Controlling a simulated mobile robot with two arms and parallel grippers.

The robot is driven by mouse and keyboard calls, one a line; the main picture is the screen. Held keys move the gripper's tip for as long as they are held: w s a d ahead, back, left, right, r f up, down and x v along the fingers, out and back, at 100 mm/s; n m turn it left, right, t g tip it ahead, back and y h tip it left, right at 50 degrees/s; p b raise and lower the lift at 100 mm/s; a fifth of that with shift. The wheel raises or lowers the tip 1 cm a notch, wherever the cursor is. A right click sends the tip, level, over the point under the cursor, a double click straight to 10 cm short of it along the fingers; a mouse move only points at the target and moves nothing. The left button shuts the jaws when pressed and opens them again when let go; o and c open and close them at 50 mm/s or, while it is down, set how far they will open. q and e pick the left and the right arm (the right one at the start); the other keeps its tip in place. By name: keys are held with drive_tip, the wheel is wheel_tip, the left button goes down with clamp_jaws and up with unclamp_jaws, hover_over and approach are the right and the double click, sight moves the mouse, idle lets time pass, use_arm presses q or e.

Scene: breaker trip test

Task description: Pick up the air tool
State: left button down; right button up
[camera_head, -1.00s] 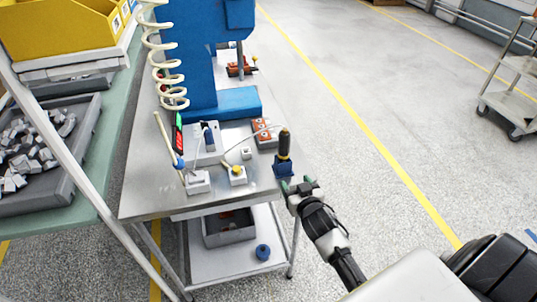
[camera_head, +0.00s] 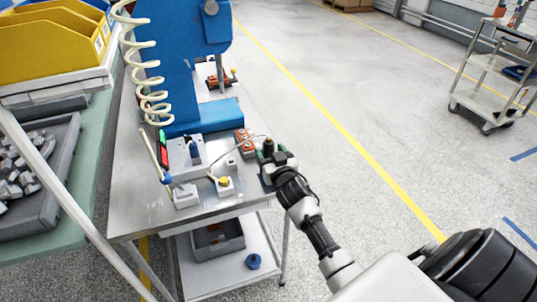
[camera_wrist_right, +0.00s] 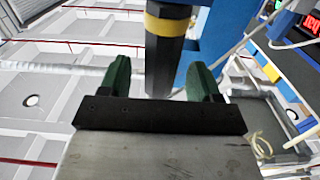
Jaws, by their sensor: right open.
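The air tool, a dark upright cylinder with a yellow band, stands at the front right corner of the metal table (camera_head: 150,205). In the head view my right gripper (camera_head: 271,155) is at the tool and hides most of it; the tool's top (camera_head: 268,145) shows between the fingers. In the right wrist view the air tool (camera_wrist_right: 166,60) rises between the two green fingers of my right gripper (camera_wrist_right: 160,80), with a gap visible on each side. The right gripper is open. The tool's lower end and its blue holder are mostly hidden. My left gripper is not in view.
A blue machine column (camera_head: 170,70) with a coiled hose (camera_head: 150,80) stands behind. Floor to the right is open up to a cart (camera_head: 490,100).

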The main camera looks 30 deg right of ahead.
drive_tip(key=x, duration=0.3)
drive_tip(key=shift+w, duration=0.35)
drive_tip(key=shift+s, duration=0.1)
drive_tip(key=shift+c, duration=0.6)
drive_tip(key=c, duration=0.7)
drive_tip(key=shift+c, duration=1.2)
drive_tip(key=shift+r, duration=0.1)
